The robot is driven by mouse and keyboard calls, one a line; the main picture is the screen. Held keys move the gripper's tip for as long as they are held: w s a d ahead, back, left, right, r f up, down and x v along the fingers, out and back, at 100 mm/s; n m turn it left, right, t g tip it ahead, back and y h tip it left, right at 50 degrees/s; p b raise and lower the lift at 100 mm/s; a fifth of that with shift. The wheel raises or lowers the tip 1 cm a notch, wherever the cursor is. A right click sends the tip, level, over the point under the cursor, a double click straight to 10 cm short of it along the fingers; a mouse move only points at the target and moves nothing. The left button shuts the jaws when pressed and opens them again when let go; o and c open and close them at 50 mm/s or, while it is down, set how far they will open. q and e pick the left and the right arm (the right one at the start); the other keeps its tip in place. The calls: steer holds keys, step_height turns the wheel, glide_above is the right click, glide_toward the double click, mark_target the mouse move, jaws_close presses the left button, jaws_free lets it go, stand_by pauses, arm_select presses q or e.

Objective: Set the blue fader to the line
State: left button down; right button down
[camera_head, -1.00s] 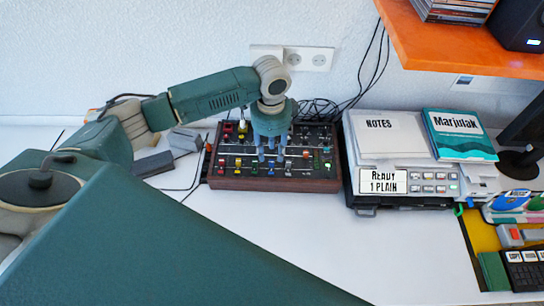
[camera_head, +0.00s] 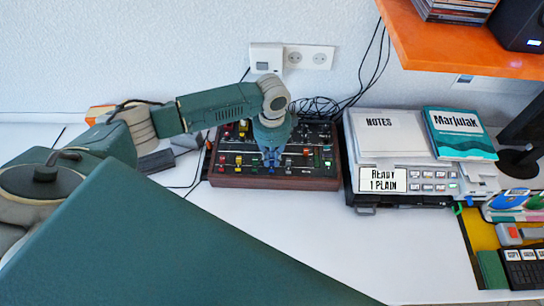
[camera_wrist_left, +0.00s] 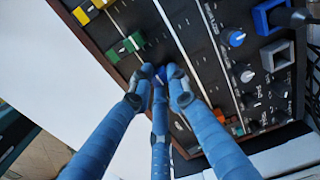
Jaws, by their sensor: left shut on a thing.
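The mixer (camera_head: 290,184) is a dark panel with a brown wooden front edge, standing on the white table. My left gripper (camera_head: 271,162) is down on its front middle part, pointing downward. In the left wrist view its three blue fingers meet at the blue fader (camera_wrist_left: 161,73), and the gripper (camera_wrist_left: 160,76) is shut on it. The fader cap is mostly covered by the fingertips, and I cannot make out the line beside it. A green fader (camera_wrist_left: 126,46) and a yellow fader (camera_wrist_left: 86,12) sit in neighbouring slots. My right gripper is not in view.
A grey device (camera_head: 432,201) with notes and a book (camera_head: 459,135) on top stands right of the mixer. Dark cables lie behind the mixer. An orange shelf (camera_head: 450,48) overhangs at the upper right. The table in front is partly covered by my body.

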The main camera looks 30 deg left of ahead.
arm_select(q)
steer(key=shift+w+a+b, duration=0.15)
steer(key=shift+w+a, duration=0.15)
steer(key=shift+w, duration=0.3)
steer(key=shift+w+a+b, duration=0.2)
steer(key=shift+w+a, duration=0.1)
steer(key=shift+w, duration=0.35)
steer(key=shift+w+a+b, duration=0.15)
steer(key=shift+w+a, duration=0.15)
steer(key=shift+w, duration=0.3)
steer(key=c, duration=1.6)
jaws_free()
steer(key=shift+s, duration=0.1)
steer(key=shift+c, duration=0.2)
step_height(320, 180, up, 12)
